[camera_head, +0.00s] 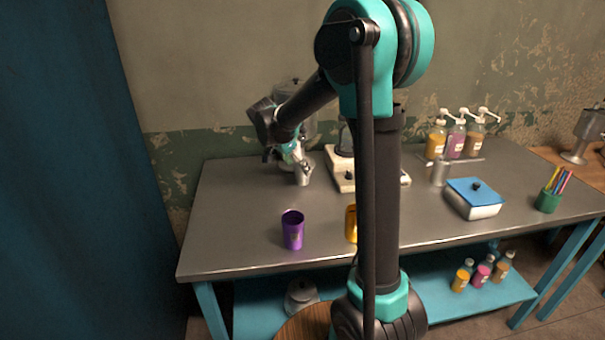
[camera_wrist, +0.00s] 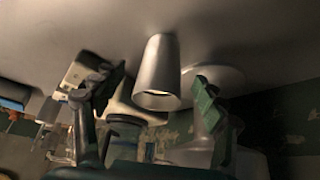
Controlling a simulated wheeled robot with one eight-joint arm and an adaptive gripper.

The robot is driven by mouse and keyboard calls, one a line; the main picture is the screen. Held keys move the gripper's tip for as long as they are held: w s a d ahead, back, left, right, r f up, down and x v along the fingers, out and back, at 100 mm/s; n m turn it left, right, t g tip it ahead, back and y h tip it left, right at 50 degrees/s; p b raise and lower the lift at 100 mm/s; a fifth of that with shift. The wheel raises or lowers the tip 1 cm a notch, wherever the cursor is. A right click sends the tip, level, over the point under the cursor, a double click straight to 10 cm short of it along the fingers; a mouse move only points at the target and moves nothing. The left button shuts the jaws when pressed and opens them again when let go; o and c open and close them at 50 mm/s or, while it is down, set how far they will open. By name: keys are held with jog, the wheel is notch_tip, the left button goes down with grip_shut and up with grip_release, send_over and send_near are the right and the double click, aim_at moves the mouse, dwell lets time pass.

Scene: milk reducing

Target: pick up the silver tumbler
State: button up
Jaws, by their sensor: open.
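The silver tumbler (camera_head: 303,175) stands on the grey table near its back left, just in front of my gripper (camera_head: 287,156). In the wrist view, which looks upside down, the tumbler (camera_wrist: 160,68) appears between my two fingers (camera_wrist: 152,92), with gaps on both sides. My fingers are apart and hold nothing. I cannot tell how far the fingertips reach around the tumbler.
A purple cup (camera_head: 292,231) and a partly hidden yellow cup (camera_head: 351,223) stand nearer the front. A white-based appliance (camera_head: 342,172) is right of the tumbler. A blue-lidded box (camera_head: 473,198), a green pen holder (camera_head: 547,201) and pump bottles (camera_head: 456,139) are farther right.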

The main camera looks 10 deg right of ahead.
aim_at(302, 173)
jog(key=shift+x, duration=2.85)
jog(key=shift+a, duration=0.1)
jog(key=shift+c, duration=0.5)
jog(key=c, duration=1.5)
jog(key=shift+a+r, duration=0.1)
